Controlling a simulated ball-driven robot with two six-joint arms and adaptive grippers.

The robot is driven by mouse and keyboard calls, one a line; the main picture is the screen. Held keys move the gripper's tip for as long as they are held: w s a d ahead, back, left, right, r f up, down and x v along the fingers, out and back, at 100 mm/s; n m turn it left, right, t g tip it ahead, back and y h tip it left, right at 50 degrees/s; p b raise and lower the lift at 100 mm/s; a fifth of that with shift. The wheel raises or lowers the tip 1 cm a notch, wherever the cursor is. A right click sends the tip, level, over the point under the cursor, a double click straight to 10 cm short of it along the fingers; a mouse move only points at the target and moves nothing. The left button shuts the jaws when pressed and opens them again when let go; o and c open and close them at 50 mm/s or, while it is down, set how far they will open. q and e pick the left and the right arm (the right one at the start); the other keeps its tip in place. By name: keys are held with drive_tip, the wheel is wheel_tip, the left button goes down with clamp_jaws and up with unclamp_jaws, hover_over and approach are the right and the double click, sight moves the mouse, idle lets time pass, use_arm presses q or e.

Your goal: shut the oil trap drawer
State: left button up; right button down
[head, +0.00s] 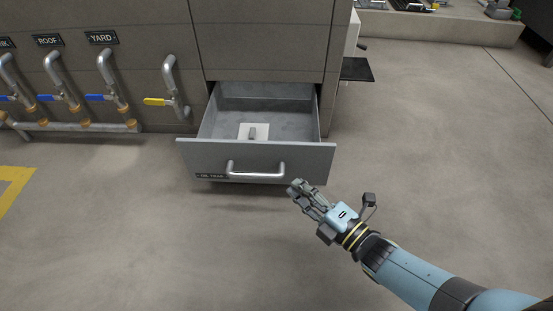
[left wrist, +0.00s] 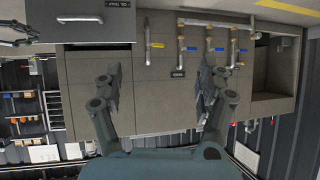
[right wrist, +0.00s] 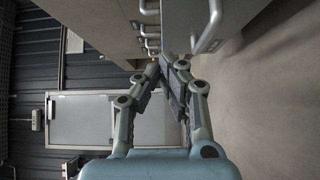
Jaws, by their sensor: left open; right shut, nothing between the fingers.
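The oil trap drawer (head: 305,160) stands pulled out from the grey cabinet, with a bar handle (head: 256,170) across its front. A pale square with a small grey piece (head: 252,132) lies inside it. The drawer also shows upside down in the left wrist view (left wrist: 70,33), and its handle shows in the right wrist view (right wrist: 208,28). My right gripper (head: 298,187) is shut and empty, just in front of the drawer near the handle's right end; I cannot tell whether it touches. My left gripper (left wrist: 158,82) is open and empty, seen only in its wrist view.
Left of the drawer are pipes with blue-levered valves (head: 104,97) and a yellow-levered valve (head: 155,101). A dark flat plate (head: 357,69) juts out at the cabinet's right side. A bench (head: 450,28) stands at the back right. The floor before the drawer is clear.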

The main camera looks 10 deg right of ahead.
sight(277, 154)
drive_tip(key=b+x, duration=0.1)
drive_tip(key=x, duration=0.2)
drive_tip(key=d+b+x, duration=0.1)
drive_tip(key=x, duration=0.3)
drive_tip(key=w+d+b+x, duration=0.1)
drive_tip(key=x, duration=0.2)
drive_tip(key=shift+w+f, duration=0.15)
drive_tip(key=shift+w, duration=0.5)
use_arm(q)
drive_tip(key=w+d+r+m+t+h, duration=0.1)
drive_tip(key=w+r+t, duration=0.3)
drive_tip(key=r, duration=0.5)
drive_tip(key=w+d+r+m+t+h, duration=0.1)
drive_tip(key=w+r+t, duration=0.4)
drive_tip(key=w+r, duration=0.2)
wheel_tip(277, 154, up, 2)
drive_tip(key=shift+h, duration=0.3)
drive_tip(key=shift+w, duration=0.1)
